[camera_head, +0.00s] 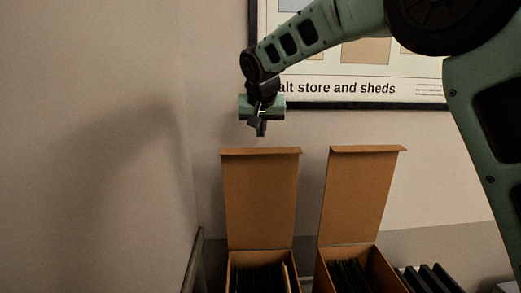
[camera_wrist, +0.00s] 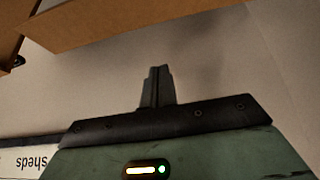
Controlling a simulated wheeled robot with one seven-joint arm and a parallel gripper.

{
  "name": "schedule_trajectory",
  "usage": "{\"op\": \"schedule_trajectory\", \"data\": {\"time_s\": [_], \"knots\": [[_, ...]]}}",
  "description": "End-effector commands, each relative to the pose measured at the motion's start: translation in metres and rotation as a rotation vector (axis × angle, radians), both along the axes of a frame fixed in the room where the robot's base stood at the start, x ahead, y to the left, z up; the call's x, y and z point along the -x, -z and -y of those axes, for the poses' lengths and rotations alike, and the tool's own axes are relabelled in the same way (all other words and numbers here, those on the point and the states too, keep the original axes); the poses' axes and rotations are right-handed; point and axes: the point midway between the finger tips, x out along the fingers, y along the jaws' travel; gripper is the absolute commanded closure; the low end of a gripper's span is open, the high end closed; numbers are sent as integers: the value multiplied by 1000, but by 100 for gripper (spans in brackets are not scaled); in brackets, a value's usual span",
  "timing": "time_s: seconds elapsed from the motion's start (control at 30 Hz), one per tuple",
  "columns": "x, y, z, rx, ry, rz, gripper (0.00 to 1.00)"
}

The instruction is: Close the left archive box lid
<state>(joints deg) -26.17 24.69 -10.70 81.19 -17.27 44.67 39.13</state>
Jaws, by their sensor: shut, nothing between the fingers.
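The left archive box (camera_head: 232,272) is brown cardboard with dark files inside. Its lid (camera_head: 260,200) stands open and upright, with a folded lip along its top edge. My gripper (camera_head: 260,130) is shut and empty. In the head view it appears just above the top edge of the left lid, apart from it. In the wrist view my shut fingers (camera_wrist: 158,85) point toward the bare wall, and brown cardboard (camera_wrist: 130,22) crosses the top of the picture. I cannot tell which lid that is.
A second archive box (camera_head: 385,275) stands to the right, its lid (camera_head: 358,195) also upright. Dark files (camera_head: 430,278) stand farther right. A framed poster (camera_head: 350,103) hangs on the wall behind. A dark edge (camera_head: 193,262) runs left of the left box.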

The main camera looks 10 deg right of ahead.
Motion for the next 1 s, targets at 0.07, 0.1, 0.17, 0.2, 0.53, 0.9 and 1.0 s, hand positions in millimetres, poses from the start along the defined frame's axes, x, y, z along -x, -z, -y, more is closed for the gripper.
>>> {"op": "schedule_trajectory", "data": {"time_s": [0.07,0.1,0.17,0.2,0.53,0.9,1.0], "knots": [[-10,11,3,2,2,-6,100],[-14,18,4,3,3,-7,100],[-21,28,6,3,3,-7,100],[-26,35,7,3,3,-7,100],[-17,63,3,2,-3,-2,100],[-3,70,1,0,0,-1,100],[-3,70,1,0,0,-1,100]]}}
